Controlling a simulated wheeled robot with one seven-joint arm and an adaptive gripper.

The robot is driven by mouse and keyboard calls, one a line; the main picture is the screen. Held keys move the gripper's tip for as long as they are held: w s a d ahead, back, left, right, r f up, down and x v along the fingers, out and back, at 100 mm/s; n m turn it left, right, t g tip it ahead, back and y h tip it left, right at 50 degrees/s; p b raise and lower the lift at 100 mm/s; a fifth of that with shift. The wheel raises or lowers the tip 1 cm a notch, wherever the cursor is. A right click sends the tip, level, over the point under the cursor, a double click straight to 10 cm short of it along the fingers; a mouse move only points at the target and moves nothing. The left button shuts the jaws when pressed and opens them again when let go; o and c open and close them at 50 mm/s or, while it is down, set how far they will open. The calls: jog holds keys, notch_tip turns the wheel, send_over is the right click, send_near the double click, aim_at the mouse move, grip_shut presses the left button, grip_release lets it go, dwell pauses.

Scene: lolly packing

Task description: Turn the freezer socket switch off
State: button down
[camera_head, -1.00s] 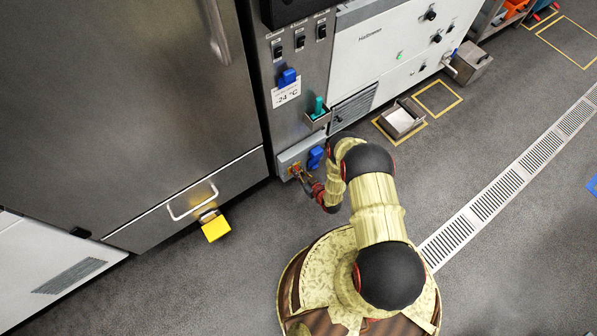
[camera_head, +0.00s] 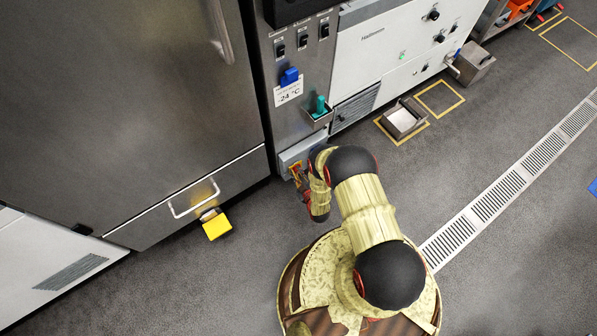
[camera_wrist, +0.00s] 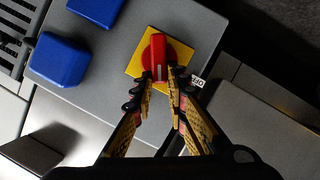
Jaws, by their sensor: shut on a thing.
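The freezer socket switch is a red rotary knob (camera_wrist: 158,57) on a yellow square plate (camera_wrist: 135,66), fixed to a grey socket panel (camera_wrist: 205,20). In the head view my gripper (camera_head: 297,174) is at the low grey panel (camera_head: 292,156), and the knob is mostly hidden there.
Blue plugs or covers (camera_wrist: 58,60) sit on the panel beside the switch. The steel freezer (camera_head: 120,110) stands to the left, with a yellow block (camera_head: 216,227) at its drawer. A metal tray (camera_head: 404,120) lies on the floor at right. Open floor lies around my base.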

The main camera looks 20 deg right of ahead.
jog(key=shift+s+a+f+n+t+h, duration=0.1)
jog(key=shift+a+f+n+t+h, duration=0.35)
jog(key=shift+n, duration=1.1)
jog(key=shift+s+a+f+n+t+h, duration=0.1)
jog(key=shift+f+n+t+h, duration=0.55)
jog(key=shift+n, duration=0.95)
jog(key=shift+s+a+f+n+t+h, duration=0.1)
jog(key=shift+a+f+n+t+h, duration=0.2)
jog(key=shift+n+t, duration=0.9)
jog(key=shift+n+g, duration=0.4)
jog(key=shift+n, duration=0.05)
jog(key=c, duration=1.8)
grip_release()
jog(key=shift+c, duration=0.2)
jog(key=shift+o, duration=0.4)
jog(key=shift+f, duration=0.1)
